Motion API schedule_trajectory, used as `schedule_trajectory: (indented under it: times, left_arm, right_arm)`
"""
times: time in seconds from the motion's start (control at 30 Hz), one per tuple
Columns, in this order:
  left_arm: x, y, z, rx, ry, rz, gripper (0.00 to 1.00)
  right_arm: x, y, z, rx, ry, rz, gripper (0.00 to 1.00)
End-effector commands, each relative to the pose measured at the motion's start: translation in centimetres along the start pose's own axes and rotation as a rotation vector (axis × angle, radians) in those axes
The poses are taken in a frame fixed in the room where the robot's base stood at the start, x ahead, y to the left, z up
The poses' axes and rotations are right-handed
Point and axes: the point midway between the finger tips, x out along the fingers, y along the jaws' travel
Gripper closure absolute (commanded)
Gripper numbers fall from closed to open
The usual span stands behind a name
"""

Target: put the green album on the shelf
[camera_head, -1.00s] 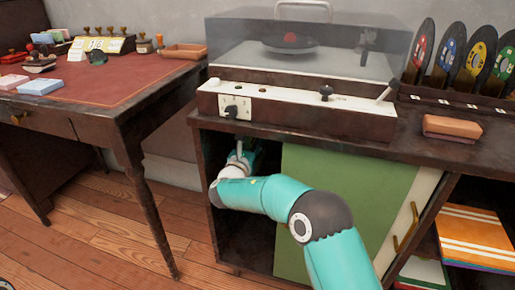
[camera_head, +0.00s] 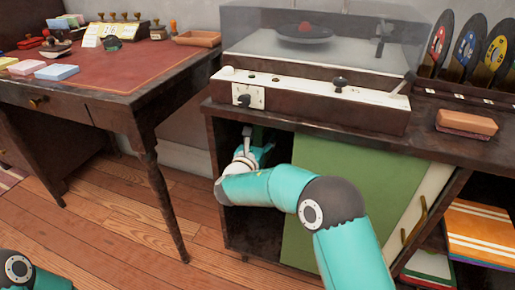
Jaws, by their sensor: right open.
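A large flat green panel (camera_head: 345,185) covers the middle of the cabinet front; I cannot tell whether it is a door or an album. Low at the right, an album with green and red on its cover (camera_head: 428,264) lies partly hidden below an orange striped one. My right gripper (camera_head: 247,135) is at the dark opening left of the green panel, under the cabinet top. It is open, with a grey finger pointing up, and I see nothing between its fingers. My right forearm crosses in front of the green panel. My left gripper is out of view; only part of that arm shows.
The cabinet top (camera_head: 425,140) overhangs my right gripper and bears a record player (camera_head: 310,95), a brown block (camera_head: 467,122) and a rack of records (camera_head: 465,60). A desk (camera_head: 95,75) with a leg stands left. Gold handle (camera_head: 415,218) sticks out. Floor between is clear.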

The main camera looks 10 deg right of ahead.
Motion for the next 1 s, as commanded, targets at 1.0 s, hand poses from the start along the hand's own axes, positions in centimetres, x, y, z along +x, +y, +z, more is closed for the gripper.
schedule_trajectory:
  times: [1.0]
  left_arm:
    - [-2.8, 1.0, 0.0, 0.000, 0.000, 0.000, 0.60]
  right_arm:
    - [-8.9, -0.1, 0.0, 0.000, 0.000, 0.000, 0.44]
